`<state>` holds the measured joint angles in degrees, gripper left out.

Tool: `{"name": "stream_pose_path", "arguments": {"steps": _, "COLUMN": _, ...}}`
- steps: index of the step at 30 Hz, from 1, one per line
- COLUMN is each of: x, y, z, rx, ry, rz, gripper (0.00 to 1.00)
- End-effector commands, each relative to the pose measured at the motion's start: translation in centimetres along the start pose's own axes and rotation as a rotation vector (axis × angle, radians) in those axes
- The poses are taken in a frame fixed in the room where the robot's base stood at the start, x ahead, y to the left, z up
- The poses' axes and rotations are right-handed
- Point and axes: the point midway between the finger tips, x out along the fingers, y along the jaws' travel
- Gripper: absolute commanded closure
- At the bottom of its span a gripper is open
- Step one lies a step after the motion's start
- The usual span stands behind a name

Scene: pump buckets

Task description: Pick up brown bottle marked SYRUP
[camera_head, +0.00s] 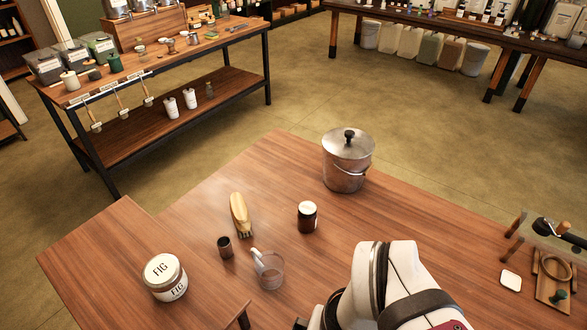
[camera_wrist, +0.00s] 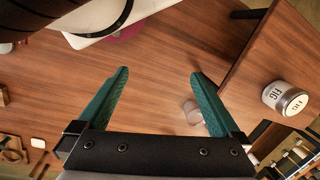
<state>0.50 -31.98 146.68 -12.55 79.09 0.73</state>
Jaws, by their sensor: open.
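A small dark brown bottle or jar with a white top (camera_head: 307,217) stands upright on the near wooden table in the head view; no SYRUP lettering can be read on it. I cannot make it out in the wrist view. My gripper (camera_wrist: 160,73) shows in the wrist view with its two teal fingers spread wide and nothing between the tips. It is above the table, apart from the objects. In the head view my white arm covers the lower right middle, and the fingers do not show there.
A FIG jar (camera_head: 165,277) is at the left. A wooden stand (camera_head: 553,282) is at the right.

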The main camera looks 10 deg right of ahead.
Motion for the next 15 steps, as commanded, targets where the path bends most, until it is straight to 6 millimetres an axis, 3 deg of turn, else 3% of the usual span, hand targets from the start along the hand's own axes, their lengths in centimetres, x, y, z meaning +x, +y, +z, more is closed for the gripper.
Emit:
{"name": "stream_pose_path", "arguments": {"steps": 9, "x": 0.0, "y": -0.1, "z": 0.0, "rx": 0.001, "ry": -0.003, "rz": -0.002, "gripper": 0.00}}
{"name": "stream_pose_path", "arguments": {"steps": 11, "x": 0.3, "y": -0.8, "z": 0.4, "rx": 0.025, "ry": -0.049, "rz": -0.029, "gripper": 0.00}}
{"name": "stream_pose_path", "arguments": {"steps": 14, "x": 1.2, "y": -5.5, "z": 1.7, "rx": 0.176, "ry": -0.285, "rz": -0.201, "gripper": 0.00}}
{"name": "stream_pose_path", "arguments": {"steps": 15, "x": 1.2, "y": -8.5, "z": 1.6, "rx": 0.287, "ry": -0.414, "rz": -0.319, "gripper": 0.00}}
